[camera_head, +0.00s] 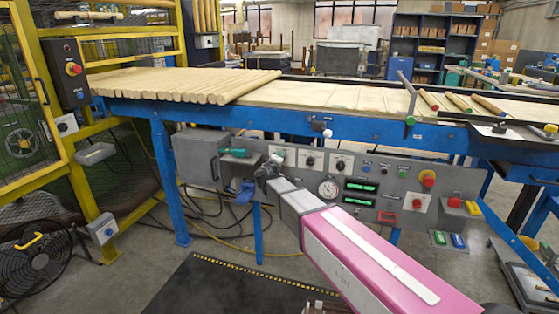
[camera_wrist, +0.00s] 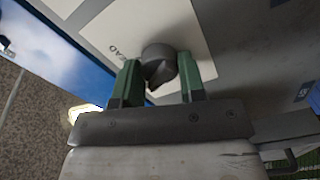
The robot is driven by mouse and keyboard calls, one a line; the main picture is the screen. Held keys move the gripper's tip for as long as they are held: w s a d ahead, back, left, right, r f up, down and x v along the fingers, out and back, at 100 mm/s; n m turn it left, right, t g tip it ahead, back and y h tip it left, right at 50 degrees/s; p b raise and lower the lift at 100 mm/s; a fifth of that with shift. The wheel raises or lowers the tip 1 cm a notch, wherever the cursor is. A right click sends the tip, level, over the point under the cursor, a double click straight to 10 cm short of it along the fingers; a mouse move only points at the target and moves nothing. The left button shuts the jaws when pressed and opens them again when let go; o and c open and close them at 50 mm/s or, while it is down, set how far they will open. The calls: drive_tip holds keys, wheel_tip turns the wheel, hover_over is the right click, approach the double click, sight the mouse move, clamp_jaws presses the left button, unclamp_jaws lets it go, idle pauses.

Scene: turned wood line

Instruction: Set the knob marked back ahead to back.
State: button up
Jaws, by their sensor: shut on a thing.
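A dark grey round knob (camera_wrist: 158,60) sits on a pale label plate in the wrist view. A few letters show on the plate, tilted and only partly readable, so I cannot confirm its marking. My gripper (camera_wrist: 160,78) has its two green fingers on either side of the knob and is shut on it. A notch or pointer shows on the knob's near side, but which mark it faces is not clear. In the head view my gripper (camera_head: 265,170) is at the left part of the grey control panel (camera_head: 300,182), and it hides much of what is there.
The panel also carries other knobs (camera_head: 309,160), a dial gauge (camera_head: 328,189), green displays (camera_head: 361,187) and a red emergency button (camera_head: 428,178). Wooden rods (camera_head: 180,84) lie on the conveyor above.

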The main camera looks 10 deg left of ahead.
drive_tip(key=o, duration=0.9)
drive_tip(key=s, duration=0.7)
drive_tip(key=s+a, duration=0.1)
drive_tip(key=s, duration=0.3)
drive_tip(key=shift+w+d, duration=0.1)
